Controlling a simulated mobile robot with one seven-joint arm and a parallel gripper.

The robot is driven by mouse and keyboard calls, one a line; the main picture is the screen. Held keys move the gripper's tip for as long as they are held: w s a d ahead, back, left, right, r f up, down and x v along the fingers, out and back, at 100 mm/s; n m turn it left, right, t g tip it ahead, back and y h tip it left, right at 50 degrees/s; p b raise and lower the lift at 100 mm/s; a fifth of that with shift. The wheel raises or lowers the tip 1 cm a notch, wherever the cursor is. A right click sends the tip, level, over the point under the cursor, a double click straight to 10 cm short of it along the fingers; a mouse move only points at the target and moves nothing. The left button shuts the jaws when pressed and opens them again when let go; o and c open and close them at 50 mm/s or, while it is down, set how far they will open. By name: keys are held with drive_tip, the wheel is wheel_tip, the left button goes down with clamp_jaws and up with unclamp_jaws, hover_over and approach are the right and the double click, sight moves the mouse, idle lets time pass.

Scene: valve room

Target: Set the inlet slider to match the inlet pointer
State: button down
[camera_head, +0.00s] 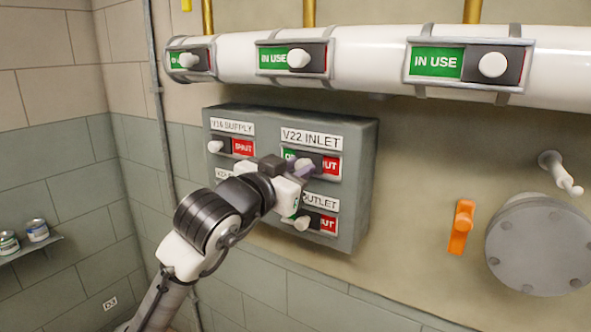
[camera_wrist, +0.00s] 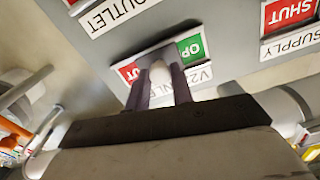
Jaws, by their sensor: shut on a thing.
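The V22 INLET slider (camera_head: 329,166) sits at the upper right of a grey wall panel (camera_head: 357,190). In the head view, a sliver of green shows left of my gripper (camera_head: 299,167) and red lettering shows to its right. In the wrist view the picture is turned over, and my gripper (camera_wrist: 159,80) is shut with its two dark fingers on either side of the slider's white knob (camera_wrist: 160,73). Part of the red SHUT and part of the green OP lettering flank the knob, which stands between them. I cannot make out an inlet pointer in either view.
The V14 SUPPLY slider (camera_head: 243,147) shows red SHUT, and the OUTLET slider (camera_head: 326,224) lies below. A white pipe (camera_head: 380,52) with IN USE sliders runs above. An orange handle (camera_head: 463,226) and a round grey flange (camera_head: 540,245) are at right.

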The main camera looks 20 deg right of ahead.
drive_tip(key=shift+s+d, duration=0.55)
drive_tip(key=shift+s, duration=0.15)
drive_tip(key=shift+s+d, duration=0.5)
drive_tip(key=shift+s, duration=0.2)
drive_tip(key=c, duration=1.2)
unclamp_jaws()
drive_tip(key=shift+s+a, duration=0.1)
drive_tip(key=shift+a, duration=0.1)
drive_tip(key=b+v, duration=0.3)
drive_tip(key=v, duration=1)
drive_tip(key=shift+s+a, duration=0.1)
